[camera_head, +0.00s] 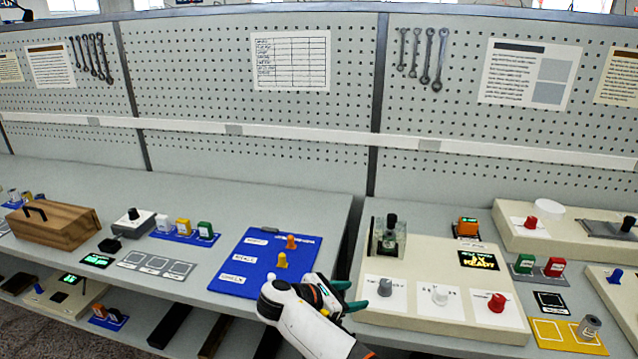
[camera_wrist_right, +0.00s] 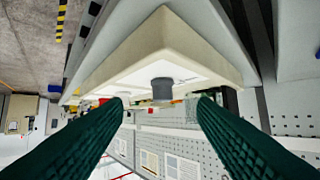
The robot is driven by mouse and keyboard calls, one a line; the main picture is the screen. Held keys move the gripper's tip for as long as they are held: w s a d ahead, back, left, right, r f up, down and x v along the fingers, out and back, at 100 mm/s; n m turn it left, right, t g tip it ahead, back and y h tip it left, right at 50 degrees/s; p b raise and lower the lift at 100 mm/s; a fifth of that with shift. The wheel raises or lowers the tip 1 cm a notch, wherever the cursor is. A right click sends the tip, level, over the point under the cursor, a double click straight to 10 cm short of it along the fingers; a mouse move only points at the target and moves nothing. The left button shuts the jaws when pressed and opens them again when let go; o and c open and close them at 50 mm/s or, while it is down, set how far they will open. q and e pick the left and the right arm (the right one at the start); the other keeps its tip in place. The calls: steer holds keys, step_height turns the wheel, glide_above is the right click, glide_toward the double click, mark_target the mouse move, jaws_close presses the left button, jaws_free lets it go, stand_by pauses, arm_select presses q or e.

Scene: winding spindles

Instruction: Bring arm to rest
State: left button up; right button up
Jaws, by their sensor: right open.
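My right gripper (camera_head: 352,296) is open and empty in the head view. Its teal fingers point right, over the front of the bench, a little left of the grey knob (camera_head: 385,287) on the beige panel (camera_head: 440,325). In the right wrist view the two dark green fingers (camera_wrist_right: 162,103) stand apart at the sides, with the grey knob (camera_wrist_right: 162,89) showing beyond the gap between them. Nothing is held. My left gripper is not in view.
The beige panel also carries a white knob (camera_head: 439,295), a red knob (camera_head: 496,302) and a lit display (camera_head: 478,260). A blue board (camera_head: 230,281) with orange and yellow pieces lies left of my right gripper. A pegboard wall (camera_head: 200,70) closes the back.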

steer(key=s+d+f+m+g+y, duration=0.1)
steer(key=s+f+m+g+y, duration=0.2)
steer(key=s+f+m+y, duration=1)
steer(key=s+d+r+m, duration=0.2)
steer(key=s+d+m, duration=0.1)
steer(key=s, duration=0.5)
steer(key=s+d+r+m+h, duration=0.1)
steer(key=s+d+m, duration=0.25)
steer(key=s, duration=0.45)
steer(key=s+d+r+m, duration=0.2)
steer(key=s+d, duration=0.2)
steer(key=s, duration=0.4)
step_height(320, 180, down, 27)
steer(key=s+g, duration=0.1)
steer(key=s+d+f+g, duration=0.1)
steer(key=s+d+f, duration=0.1)
steer(key=s+f, duration=1.3)
steer(key=shift+s+f+h, duration=0.3)
steer(key=shift+s+f, duration=0.05)
steer(key=shift+s, duration=0.45)
